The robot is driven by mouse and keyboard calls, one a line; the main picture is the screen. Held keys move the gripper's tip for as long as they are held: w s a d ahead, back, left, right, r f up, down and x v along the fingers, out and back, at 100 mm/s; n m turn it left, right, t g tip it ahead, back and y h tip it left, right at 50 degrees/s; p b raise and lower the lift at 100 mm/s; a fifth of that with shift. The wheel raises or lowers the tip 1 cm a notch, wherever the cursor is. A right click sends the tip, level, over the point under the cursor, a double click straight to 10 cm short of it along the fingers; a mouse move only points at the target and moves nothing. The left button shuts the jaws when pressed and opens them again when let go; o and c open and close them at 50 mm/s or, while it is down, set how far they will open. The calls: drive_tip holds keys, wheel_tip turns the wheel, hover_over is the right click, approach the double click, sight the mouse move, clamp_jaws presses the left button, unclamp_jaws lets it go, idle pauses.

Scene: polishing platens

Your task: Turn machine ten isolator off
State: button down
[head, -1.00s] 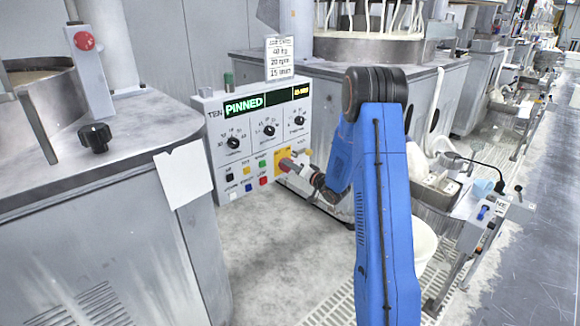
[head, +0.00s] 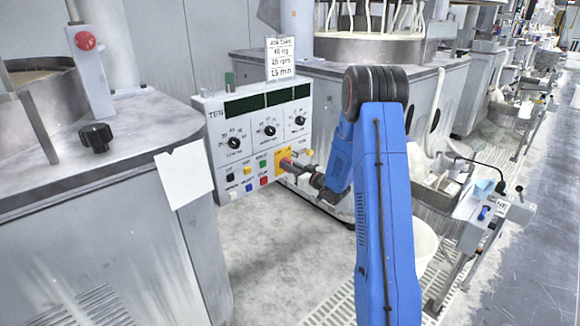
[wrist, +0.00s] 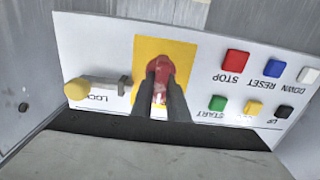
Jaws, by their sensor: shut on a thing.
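Machine ten's control panel (head: 241,138) faces me in the head view, labelled TEN, with its display strip (head: 266,103) dark. The red isolator handle (wrist: 157,68) sits on a yellow plate (wrist: 184,52). In the wrist view, where the panel lettering is upside down, the handle points along the picture's vertical. My gripper (wrist: 161,84) is shut on the handle, one dark finger on each side, hiding part of it. In the head view my gripper (head: 291,164) reaches the yellow plate from the right.
A yellow-knobbed lock slide (wrist: 92,87) is beside the plate. Coloured push buttons, including red STOP (wrist: 236,61) and green START (wrist: 217,103), are on its other side. A grey machine with a red button (head: 85,41) stands at left. Floor below the panel is clear.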

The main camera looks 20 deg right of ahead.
drive_tip(key=n, duration=0.4)
drive_tip(key=shift+a+n, duration=0.15)
drive_tip(key=shift+n, duration=0.15)
drive_tip(key=n, duration=0.4)
drive_tip(key=shift+s+a+f, duration=0.1)
drive_tip(key=shift+a+f, duration=0.05)
drive_tip(key=shift+n, duration=0.3)
drive_tip(key=c, duration=1.7)
unclamp_jaws()
drive_tip(key=v, duration=1.7)
drive_tip(key=shift+s, duration=0.25)
drive_tip(key=shift+w, duration=0.1)
